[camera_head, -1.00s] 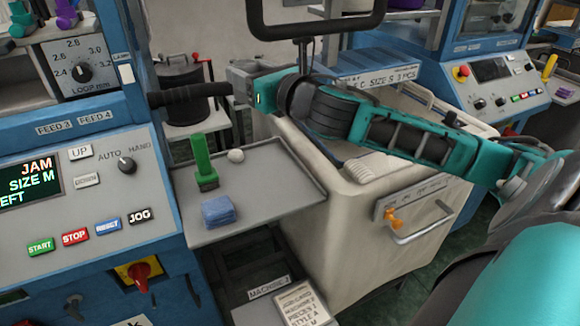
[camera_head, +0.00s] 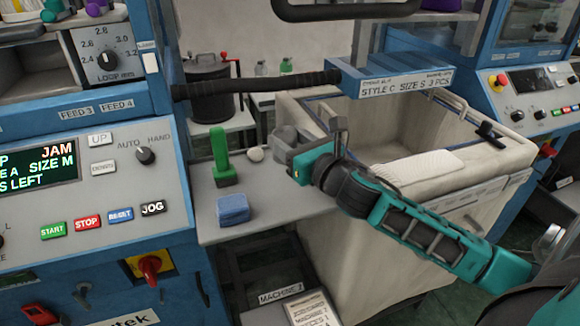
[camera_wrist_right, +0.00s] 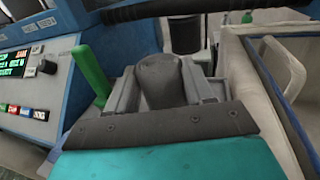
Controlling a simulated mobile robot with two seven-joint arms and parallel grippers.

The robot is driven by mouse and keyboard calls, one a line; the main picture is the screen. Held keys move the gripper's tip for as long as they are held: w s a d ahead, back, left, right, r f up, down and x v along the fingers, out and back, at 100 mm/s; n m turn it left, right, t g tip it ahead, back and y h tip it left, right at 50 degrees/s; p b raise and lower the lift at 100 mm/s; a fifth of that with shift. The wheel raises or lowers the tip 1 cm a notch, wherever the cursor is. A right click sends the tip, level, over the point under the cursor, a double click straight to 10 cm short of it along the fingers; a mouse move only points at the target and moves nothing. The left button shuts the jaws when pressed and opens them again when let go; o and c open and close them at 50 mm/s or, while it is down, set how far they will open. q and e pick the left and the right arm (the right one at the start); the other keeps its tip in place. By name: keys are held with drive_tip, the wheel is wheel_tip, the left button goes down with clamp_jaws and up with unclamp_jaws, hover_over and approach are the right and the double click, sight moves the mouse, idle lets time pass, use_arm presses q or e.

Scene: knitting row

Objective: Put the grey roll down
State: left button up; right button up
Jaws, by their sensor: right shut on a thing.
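The grey roll (camera_wrist_right: 160,80) is held between the two fingers of my right gripper (camera_wrist_right: 157,92) in the right wrist view. It is a dark grey rounded piece standing up from between the jaws. In the head view my right gripper (camera_head: 286,147) is at the back right of the small grey shelf (camera_head: 270,205), near the cream bin. The roll is mostly hidden there by the fingers, and I cannot tell whether it touches the shelf. My left gripper is not in view.
A black bar (camera_head: 255,84) crosses above. The cream bin (camera_head: 335,240) with a white knitted piece (camera_head: 415,167) stands right.

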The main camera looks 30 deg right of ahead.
drive_tip(key=shift+f+b, duration=0.6)
drive_tip(key=shift+f, duration=1.85)
drive_tip(key=shift+f, duration=0.2)
drive_tip(key=o, duration=1)
